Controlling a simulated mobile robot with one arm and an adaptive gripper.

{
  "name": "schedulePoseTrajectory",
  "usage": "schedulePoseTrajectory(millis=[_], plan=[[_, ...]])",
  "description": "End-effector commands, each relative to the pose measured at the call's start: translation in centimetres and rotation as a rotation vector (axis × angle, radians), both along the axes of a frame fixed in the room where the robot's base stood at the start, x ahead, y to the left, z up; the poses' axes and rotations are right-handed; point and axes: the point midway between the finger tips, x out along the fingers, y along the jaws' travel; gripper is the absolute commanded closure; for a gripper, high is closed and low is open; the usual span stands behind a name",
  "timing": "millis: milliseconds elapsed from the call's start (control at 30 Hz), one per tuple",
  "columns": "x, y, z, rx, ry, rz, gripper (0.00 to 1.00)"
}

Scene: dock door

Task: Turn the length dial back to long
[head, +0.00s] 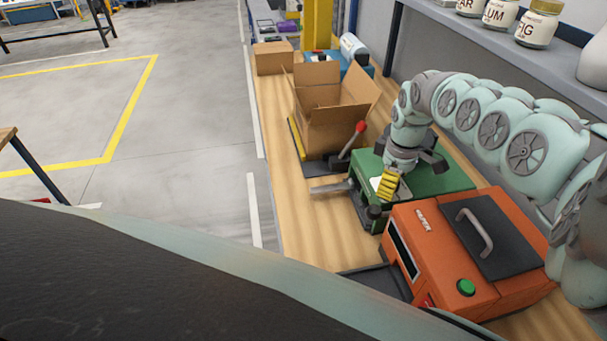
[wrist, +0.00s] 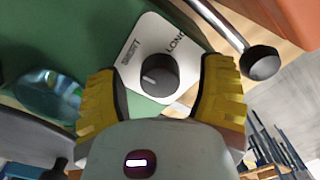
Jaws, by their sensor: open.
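The length dial (wrist: 159,75) is a round black knob with a pale mark on its left side. It sits on a white plate (wrist: 185,62) printed SHORT and LONG, on the green machine (head: 440,184). In the wrist view the mark is nearer the SHORT word than the LONG word. My gripper (wrist: 160,80) is open, its yellow fingers on either side of the dial with gaps showing. In the head view my gripper (head: 388,184) is over the machine's near left corner and hides the dial.
A metal lever with a black knob (wrist: 260,62) is close beside the right finger. An orange machine (head: 465,245) stands in front of the green one. An open cardboard box (head: 330,120) and a red-tipped lever (head: 354,138) are behind. Jars (head: 539,24) stand on the shelf.

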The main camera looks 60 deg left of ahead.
Motion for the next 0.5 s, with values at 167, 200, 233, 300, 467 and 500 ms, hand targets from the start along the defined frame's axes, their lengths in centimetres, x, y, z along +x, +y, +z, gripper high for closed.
schedulePoseTrajectory(millis=[167, 200, 233, 300, 467, 500], plan=[[-0.14, 0.14, 0.02, 0.000, 0.000, 0.005, 0.30], [-0.14, 0.14, 0.03, 0.000, 0.000, 0.005, 0.29], [-0.14, 0.13, 0.03, 0.000, 0.000, 0.005, 0.32], [-0.14, 0.13, 0.03, 0.000, 0.000, 0.004, 0.39], [-0.12, 0.10, 0.04, -0.001, 0.000, 0.004, 0.55], [-0.11, 0.09, 0.04, -0.001, 0.000, 0.003, 0.59]])
